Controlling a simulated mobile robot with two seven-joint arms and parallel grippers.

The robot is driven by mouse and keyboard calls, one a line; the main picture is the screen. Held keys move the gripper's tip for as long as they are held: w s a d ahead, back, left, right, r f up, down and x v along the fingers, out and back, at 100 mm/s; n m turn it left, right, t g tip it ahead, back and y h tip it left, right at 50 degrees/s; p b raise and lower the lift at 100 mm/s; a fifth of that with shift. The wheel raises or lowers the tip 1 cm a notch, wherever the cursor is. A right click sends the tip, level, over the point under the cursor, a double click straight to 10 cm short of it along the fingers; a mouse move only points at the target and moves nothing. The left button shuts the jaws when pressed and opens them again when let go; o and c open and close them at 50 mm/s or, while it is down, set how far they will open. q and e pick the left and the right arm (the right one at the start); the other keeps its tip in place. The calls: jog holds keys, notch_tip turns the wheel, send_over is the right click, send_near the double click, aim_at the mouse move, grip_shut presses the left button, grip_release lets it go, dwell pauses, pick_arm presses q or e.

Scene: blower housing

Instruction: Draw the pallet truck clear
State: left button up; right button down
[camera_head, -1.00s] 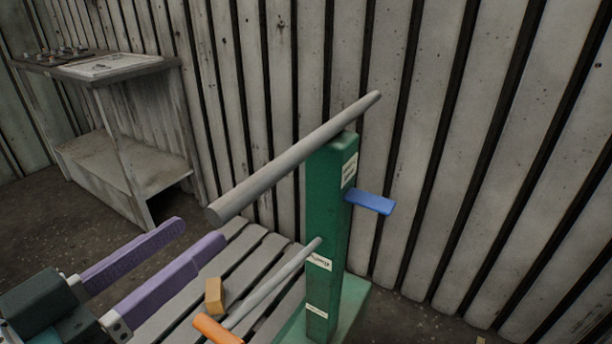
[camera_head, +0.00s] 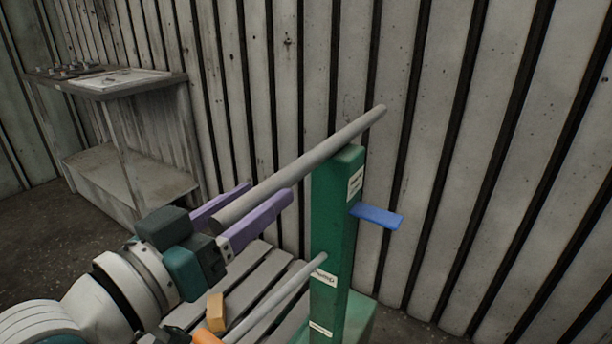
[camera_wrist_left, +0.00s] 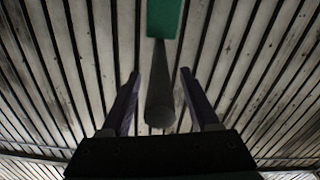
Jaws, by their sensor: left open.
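The pallet truck's green upright (camera_head: 333,240) stands right of centre in the head view, with a grey bar handle (camera_head: 300,165) across its top. A blue tab (camera_head: 376,215) sticks out of its right side. My left gripper (camera_head: 268,196) is open, its purple fingers on either side of the near end of the grey bar. In the left wrist view the bar (camera_wrist_left: 159,95) lies between the two spread fingers (camera_wrist_left: 158,85), with a gap on each side. The green upright (camera_wrist_left: 164,18) shows at the top there.
A corrugated wall (camera_head: 480,150) stands close behind. A worn bench (camera_head: 130,85) stands at the left.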

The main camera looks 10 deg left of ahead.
pick_arm(q)
jog(key=shift+c, duration=0.4)
grip_shut()
dwell(0.9)
